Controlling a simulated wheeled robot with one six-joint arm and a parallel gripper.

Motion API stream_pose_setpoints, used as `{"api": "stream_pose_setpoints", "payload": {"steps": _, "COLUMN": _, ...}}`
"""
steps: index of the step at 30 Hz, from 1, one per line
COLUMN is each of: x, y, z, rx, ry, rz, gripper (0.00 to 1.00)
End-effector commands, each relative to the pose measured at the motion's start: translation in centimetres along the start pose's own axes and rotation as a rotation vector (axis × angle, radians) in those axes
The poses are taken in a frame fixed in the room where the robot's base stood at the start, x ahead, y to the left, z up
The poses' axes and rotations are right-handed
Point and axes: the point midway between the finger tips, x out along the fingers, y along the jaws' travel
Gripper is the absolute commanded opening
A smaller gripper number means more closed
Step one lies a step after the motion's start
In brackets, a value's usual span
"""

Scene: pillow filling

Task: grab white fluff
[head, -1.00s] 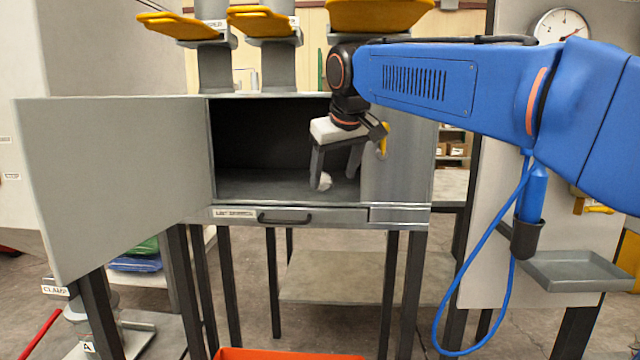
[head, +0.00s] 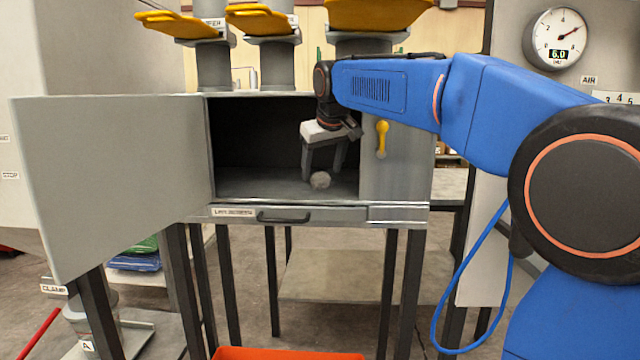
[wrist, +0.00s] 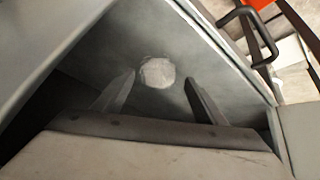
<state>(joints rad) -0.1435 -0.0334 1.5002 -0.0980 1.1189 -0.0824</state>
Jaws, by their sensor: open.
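The white fluff (head: 320,180) is a small, round, pale clump on the floor of the open grey cabinet (head: 285,190), near its front edge and right of the middle. It also shows in the wrist view (wrist: 157,72), just beyond the fingertips and between their lines. My gripper (head: 322,176) points down inside the cabinet opening, with its fingers apart. In the wrist view my gripper (wrist: 158,78) is open and empty, with a finger on each side of the fluff's line. Whether either finger touches the fluff cannot be told.
The cabinet door (head: 112,180) stands wide open to the left. A yellow handle (head: 382,138) is on the cabinet's right front panel. A drawer with a dark handle (head: 283,217) lies under the opening. The left part of the cabinet floor is clear.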

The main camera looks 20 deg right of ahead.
Motion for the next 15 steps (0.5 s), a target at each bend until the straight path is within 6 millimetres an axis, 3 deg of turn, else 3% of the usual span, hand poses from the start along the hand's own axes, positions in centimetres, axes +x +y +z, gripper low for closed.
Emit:
{"api": "stream_pose_setpoints", "payload": {"steps": 6, "x": 2.9, "y": 0.0, "z": 0.1, "rx": 0.000, "ry": -0.002, "rz": 0.000, "gripper": 0.65}}
{"api": "stream_pose_setpoints", "payload": {"steps": 14, "x": 3.4, "y": 0.0, "z": 0.0, "rx": 0.000, "ry": 0.000, "rz": 0.000, "gripper": 0.65}}
{"api": "stream_pose_setpoints", "payload": {"steps": 15, "x": 3.4, "y": 0.0, "z": 0.0, "rx": 0.000, "ry": 0.000, "rz": 0.000, "gripper": 0.60}}
